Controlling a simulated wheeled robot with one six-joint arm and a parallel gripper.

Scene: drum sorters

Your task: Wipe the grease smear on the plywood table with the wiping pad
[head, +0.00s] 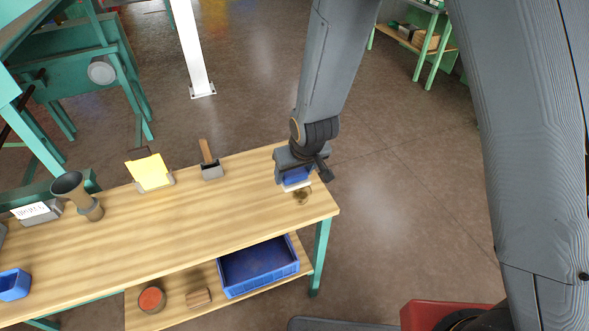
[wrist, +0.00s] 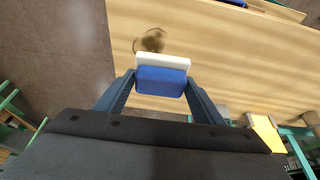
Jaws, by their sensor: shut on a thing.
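My gripper (wrist: 161,82) is shut on the wiping pad (wrist: 162,80), which has a blue back and a white face. In the head view my gripper (head: 302,172) is at the right end of the plywood table (head: 230,219), with the pad (head: 297,180) beneath it. The brown grease smear (head: 302,196) lies on the tabletop just on the near side of the pad. In the wrist view the smear (wrist: 150,41) shows just beyond the white edge of the pad. I cannot tell whether the pad touches the tabletop.
A wood-handled tool in a grey holder (head: 210,165), a yellow card stand (head: 151,173), a grey funnel-shaped cup (head: 78,193) and a small blue bin (head: 14,284) stand on the table leftward. A blue crate (head: 258,267) sits on the lower shelf. The tabletop around the smear is clear.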

